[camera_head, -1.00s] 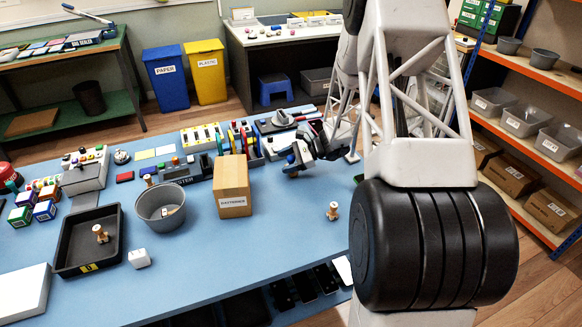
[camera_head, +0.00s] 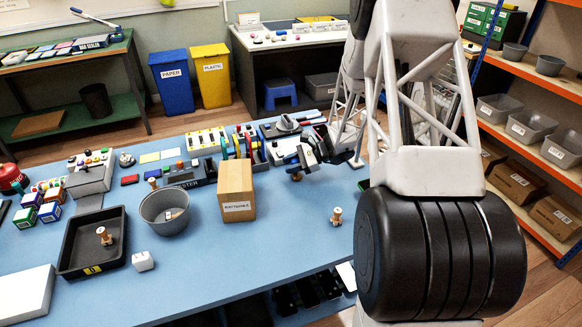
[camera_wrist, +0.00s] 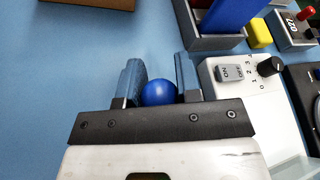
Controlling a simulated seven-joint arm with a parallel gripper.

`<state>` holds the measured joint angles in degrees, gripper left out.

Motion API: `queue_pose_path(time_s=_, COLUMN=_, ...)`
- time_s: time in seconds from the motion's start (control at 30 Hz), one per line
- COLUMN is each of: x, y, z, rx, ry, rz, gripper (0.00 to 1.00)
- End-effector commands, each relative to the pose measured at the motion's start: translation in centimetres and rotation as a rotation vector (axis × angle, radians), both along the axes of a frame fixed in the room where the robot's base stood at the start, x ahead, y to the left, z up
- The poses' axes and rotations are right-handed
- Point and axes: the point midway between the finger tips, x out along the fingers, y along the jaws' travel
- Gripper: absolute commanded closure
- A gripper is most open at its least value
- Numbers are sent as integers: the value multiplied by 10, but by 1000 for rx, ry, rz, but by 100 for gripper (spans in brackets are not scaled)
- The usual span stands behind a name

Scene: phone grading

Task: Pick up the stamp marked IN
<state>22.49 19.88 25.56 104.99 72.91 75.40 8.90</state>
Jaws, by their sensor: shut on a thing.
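My gripper (camera_wrist: 160,88) is shut on a round blue knob (camera_wrist: 158,93), which sits between its two fingers in the wrist view. The knob looks like the top of a stamp, but what is below it is hidden there and no IN marking is readable. In the head view my gripper (camera_head: 303,160) is over the back middle of the blue table, with a small tan part (camera_head: 296,177) showing under it. One wooden stamp (camera_head: 336,216) stands on the table to the right. Another wooden stamp (camera_head: 104,236) stands in the black tray (camera_head: 75,268). Their markings are unreadable.
A cardboard box (camera_head: 237,187) and a grey bowl (camera_head: 165,222) stand left of my gripper. A white device with a switch and dial (camera_wrist: 240,85) lies close to its right in the wrist view. The front middle of the table is clear.

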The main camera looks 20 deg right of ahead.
Motion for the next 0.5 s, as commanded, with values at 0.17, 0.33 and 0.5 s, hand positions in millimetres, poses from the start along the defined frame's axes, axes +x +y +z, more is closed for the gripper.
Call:
queue_pose_path(time_s=0.17, x=0, y=0, z=18, rx=-1, ry=-3, rz=1, gripper=92)
queue_pose_path(time_s=0.33, x=0, y=0, z=43, rx=-1, ry=-4, rz=1, gripper=92)
queue_pose_path(time_s=0.5, x=0, y=0, z=76, rx=-2, ry=-5, rz=1, gripper=92)
